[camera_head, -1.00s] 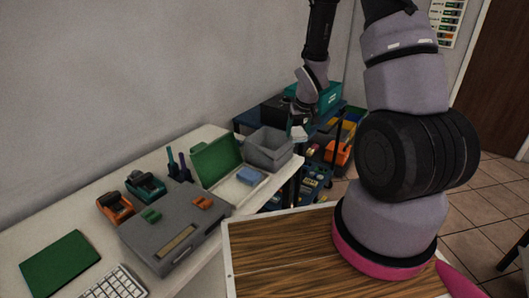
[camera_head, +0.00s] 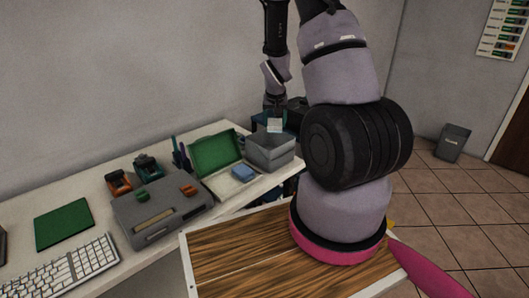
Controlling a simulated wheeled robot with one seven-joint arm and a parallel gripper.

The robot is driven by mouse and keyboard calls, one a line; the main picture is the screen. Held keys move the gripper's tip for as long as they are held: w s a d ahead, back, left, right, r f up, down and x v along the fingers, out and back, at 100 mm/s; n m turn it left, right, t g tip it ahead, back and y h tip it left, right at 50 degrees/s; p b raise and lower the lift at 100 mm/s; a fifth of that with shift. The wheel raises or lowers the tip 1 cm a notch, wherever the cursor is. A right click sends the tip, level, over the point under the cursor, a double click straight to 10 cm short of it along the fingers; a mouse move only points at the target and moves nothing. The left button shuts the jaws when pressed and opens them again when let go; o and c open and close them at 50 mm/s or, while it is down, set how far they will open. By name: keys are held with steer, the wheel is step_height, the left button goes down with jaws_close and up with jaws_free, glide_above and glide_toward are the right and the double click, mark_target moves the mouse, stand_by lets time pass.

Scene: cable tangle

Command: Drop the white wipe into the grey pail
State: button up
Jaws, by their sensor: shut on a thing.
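The white wipe (camera_head: 274,125) hangs from my gripper (camera_head: 275,113), whose fingers are small and dark here. In the picture the wipe is in front of or above the back left of an open grey box (camera_head: 271,152) on the table; I cannot tell its height or depth over it. A grey pail (camera_head: 453,143) with a small label stands on the tiled floor at the right, far from my gripper. The inside of the pail is barely visible.
The white table (camera_head: 85,190) holds a grey device (camera_head: 160,215), a green-lidded case (camera_head: 215,152) with a blue block (camera_head: 243,173), orange and teal tools, and a keyboard (camera_head: 65,270). A wooden top (camera_head: 235,260) is in front. Floor tiles around the pail look clear.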

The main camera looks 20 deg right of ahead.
mark_target(275, 131)
steer(key=shift+f, duration=2.2)
steer(key=o, duration=1.2)
steer(key=shift+c, duration=0.2)
steer(key=v, duration=1)
steer(key=shift+s+r, duration=0.2)
steer(key=shift+r, duration=0.15)
steer(key=shift+a, duration=0.1)
